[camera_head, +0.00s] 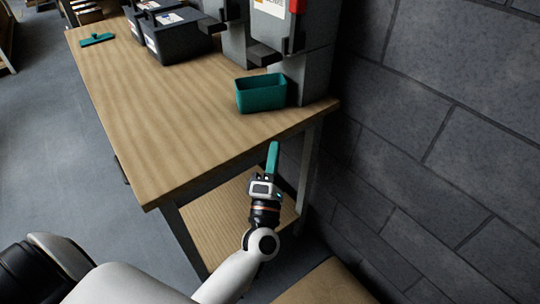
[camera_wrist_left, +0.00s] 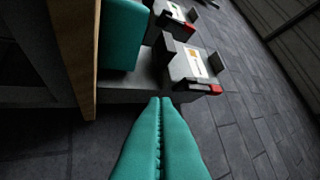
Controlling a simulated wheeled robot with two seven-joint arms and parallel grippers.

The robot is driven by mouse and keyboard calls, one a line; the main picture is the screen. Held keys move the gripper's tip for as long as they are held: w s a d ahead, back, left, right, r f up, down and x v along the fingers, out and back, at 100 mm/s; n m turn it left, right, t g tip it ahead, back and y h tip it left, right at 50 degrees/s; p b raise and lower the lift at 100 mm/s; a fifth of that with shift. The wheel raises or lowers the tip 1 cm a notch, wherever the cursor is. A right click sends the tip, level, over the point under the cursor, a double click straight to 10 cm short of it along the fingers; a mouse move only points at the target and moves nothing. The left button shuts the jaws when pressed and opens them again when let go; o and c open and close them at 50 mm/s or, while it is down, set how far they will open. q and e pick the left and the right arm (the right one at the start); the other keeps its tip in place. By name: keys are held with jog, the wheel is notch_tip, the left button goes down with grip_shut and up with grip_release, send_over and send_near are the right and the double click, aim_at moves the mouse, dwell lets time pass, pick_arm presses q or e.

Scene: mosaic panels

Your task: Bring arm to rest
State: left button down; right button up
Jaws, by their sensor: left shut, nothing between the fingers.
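My left arm comes in from the bottom left of the head view. Its gripper (camera_head: 272,156) has teal fingers and is just off the near right edge of the wooden table (camera_head: 170,105). In the left wrist view the two teal fingers (camera_wrist_left: 160,135) lie against each other, shut with nothing between them. My right gripper is in neither view.
A teal bin (camera_head: 261,94) stands at the table's right end, by grey machines (camera_head: 303,62). Dark boxes (camera_head: 175,38) and a flat teal item (camera_head: 97,40) lie farther back. A block wall (camera_head: 440,110) closes the right side. The table's middle is clear.

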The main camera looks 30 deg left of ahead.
pick_arm(q)
jog(key=shift+f+m, duration=0.3)
jog(key=shift+f, duration=0.05)
jog(key=d+f+m+g+h+p, duration=0.3)
jog(key=f+m+h, duration=0.55)
jog(key=f, duration=0.85)
jog(key=s+d+f+m+g, duration=0.1)
jog(key=s+f+m+g, duration=0.25)
jog(key=f, duration=0.55)
jog(key=s+d+f+m+g, duration=0.1)
jog(key=s+f+m+g, duration=0.25)
jog(key=f, duration=0.55)
jog(key=s+a+f+m+g+p, duration=0.15)
jog(key=s+f+m+g, duration=0.4)
jog(key=s+f, duration=0.75)
jog(key=s+a+f+m+g, duration=0.2)
jog(key=s+f, duration=0.1)
jog(key=s, duration=0.7)
jog(key=s+a+f+m+g+y, duration=0.1)
jog(key=s+a+f+m+g, duration=0.1)
jog(key=s, duration=0.9)
jog(key=shift+a+f+g, duration=0.5)
jog(key=shift+a+g, duration=0.15)
jog(key=shift+g, duration=0.2)
